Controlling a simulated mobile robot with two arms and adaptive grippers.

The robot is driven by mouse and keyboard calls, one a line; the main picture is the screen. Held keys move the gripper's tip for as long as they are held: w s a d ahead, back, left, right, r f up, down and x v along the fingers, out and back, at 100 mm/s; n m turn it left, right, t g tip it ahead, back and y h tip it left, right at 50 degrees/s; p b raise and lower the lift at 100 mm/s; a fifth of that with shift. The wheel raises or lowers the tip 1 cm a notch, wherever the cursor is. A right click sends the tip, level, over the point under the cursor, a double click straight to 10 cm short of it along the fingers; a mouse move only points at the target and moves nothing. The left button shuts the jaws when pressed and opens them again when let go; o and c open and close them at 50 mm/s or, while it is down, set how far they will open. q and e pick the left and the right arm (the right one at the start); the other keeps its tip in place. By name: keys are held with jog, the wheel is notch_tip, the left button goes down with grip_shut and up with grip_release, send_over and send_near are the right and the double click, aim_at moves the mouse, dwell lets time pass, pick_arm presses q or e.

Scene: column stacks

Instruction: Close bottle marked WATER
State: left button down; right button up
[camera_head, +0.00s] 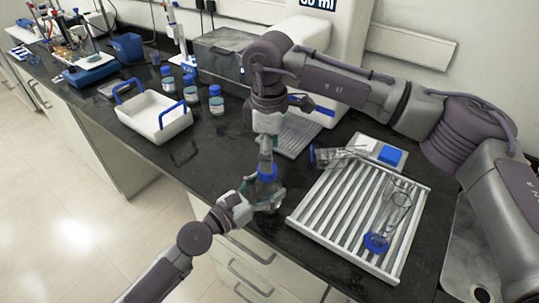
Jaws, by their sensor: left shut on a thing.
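A clear bottle (268,199) with a blue cap (266,173) is near the front edge of the black bench. My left gripper (254,200) comes from the lower left and is shut on the bottle's body from the side. My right gripper (266,150) reaches down from above, its tips close to the blue cap. I cannot tell whether its fingers grip the cap. The bottle's label is hidden or too small to read, so the word WATER does not show.
A slatted rack (310,222) holding glassware stands right of the bottle. A white tray with blue handles (152,117) and several blue-capped bottles (216,104) are at the back left. A grey machine (222,55) stands behind. Bare bench (215,160) lies left of the bottle.

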jog(key=shift+c, duration=0.2)
jog(key=n, duration=0.6)
jog(key=shift+r, duration=0.2)
jog(key=n, duration=0.4)
jog(key=shift+r+n, duration=0.15)
jog(key=shift+n, duration=0.25)
jog(key=n, duration=0.4)
jog(key=shift+a+r+n, duration=0.1)
jog(key=shift+r+n, duration=0.1)
jog(key=shift+n, duration=0.2)
jog(key=n, duration=0.7)
jog(key=shift+r, duration=0.25)
jog(key=n, duration=0.7)
jog(key=shift+r, duration=0.25)
jog(key=n, duration=0.5)
jog(key=shift+a+r, duration=0.1)
jog(key=shift+r, duration=0.05)
jog(key=n, duration=0.4)
jog(key=shift+r, duration=0.15)
jog(key=n, duration=0.5)
jog(key=shift+r+n, duration=0.2)
jog(key=shift+n, duration=0.2)
